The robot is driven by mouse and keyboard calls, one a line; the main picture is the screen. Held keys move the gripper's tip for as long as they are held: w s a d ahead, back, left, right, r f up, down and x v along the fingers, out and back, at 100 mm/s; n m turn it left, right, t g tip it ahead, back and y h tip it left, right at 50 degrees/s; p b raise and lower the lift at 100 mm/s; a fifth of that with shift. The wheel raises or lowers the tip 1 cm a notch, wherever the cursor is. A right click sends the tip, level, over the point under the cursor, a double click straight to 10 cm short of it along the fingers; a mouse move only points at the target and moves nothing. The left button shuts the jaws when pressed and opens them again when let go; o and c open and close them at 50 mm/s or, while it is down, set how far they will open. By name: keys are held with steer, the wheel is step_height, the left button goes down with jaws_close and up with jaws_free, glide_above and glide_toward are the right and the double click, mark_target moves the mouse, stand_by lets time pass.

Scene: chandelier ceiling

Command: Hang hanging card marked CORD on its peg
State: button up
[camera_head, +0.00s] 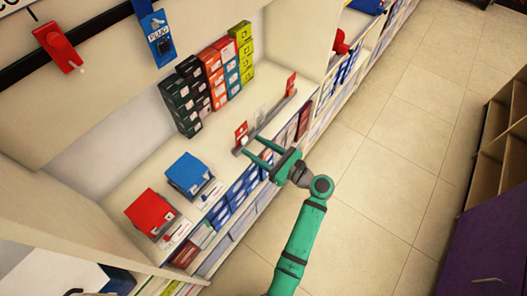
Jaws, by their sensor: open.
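I cannot read CORD on any card. A blue hanging card (158,36), with lettering that looks like PLUG, hangs on the dark rail at the top. A red hanging piece (58,47) is at the left of that rail; no word is legible on it. Small red cards stand at the near end (241,132) and far end (291,85) of a grey strip, with a pale card (260,115) between them. My green gripper (252,148) is open, its fingers pointing left near the strip's near end. Nothing shows between the fingers.
The dark rail (97,48) crosses the upper left. Dark, orange, blue and yellow-green boxes (209,75) stand stacked on the shelf. A red box (150,213) and a blue box (188,174) sit nearer its front. Open tiled floor (390,140) lies right of the shelving.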

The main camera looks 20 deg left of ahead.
mark_target(246, 142)
steer(key=shift+x, duration=2.35)
steer(key=c, duration=0.3)
steer(key=shift+r, duration=2.3)
steer(key=shift+r+v, duration=0.25)
steer(key=shift+v, duration=1.45)
steer(key=shift+r+v, duration=0.25)
steer(key=shift+v, duration=1.45)
steer(key=shift+r+v, duration=0.25)
steer(key=shift+v, duration=1.45)
